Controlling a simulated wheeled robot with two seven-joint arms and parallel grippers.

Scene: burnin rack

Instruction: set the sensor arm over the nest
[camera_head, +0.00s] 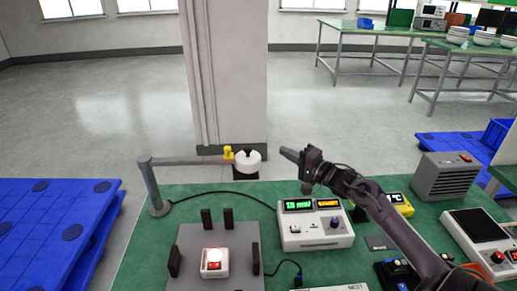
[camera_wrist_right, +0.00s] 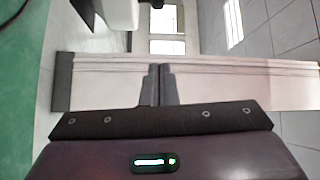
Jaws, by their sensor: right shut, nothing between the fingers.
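The sensor arm (camera_head: 190,161) is a grey bar on an upright post at the table's back left. It reaches right to a white round head (camera_head: 248,162) with a yellow knob (camera_head: 228,152). The head is at the table's far edge, behind and not above the nest. The nest (camera_head: 190,240) is a grey plate with black upright stops, and a white and red unit (camera_head: 214,265) sits on it. My right gripper (camera_head: 284,152) is shut and empty, just right of the head and apart from it. Its closed fingers (camera_wrist_right: 160,88) show in the right wrist view. My left gripper is out of view.
A white meter box (camera_head: 315,233) with lit displays stands right of the nest. A grey vented box (camera_head: 444,177), a yellow device (camera_head: 400,204) and a control panel (camera_head: 480,235) are farther right. A black cable (camera_head: 215,192) runs from the post to the meter.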

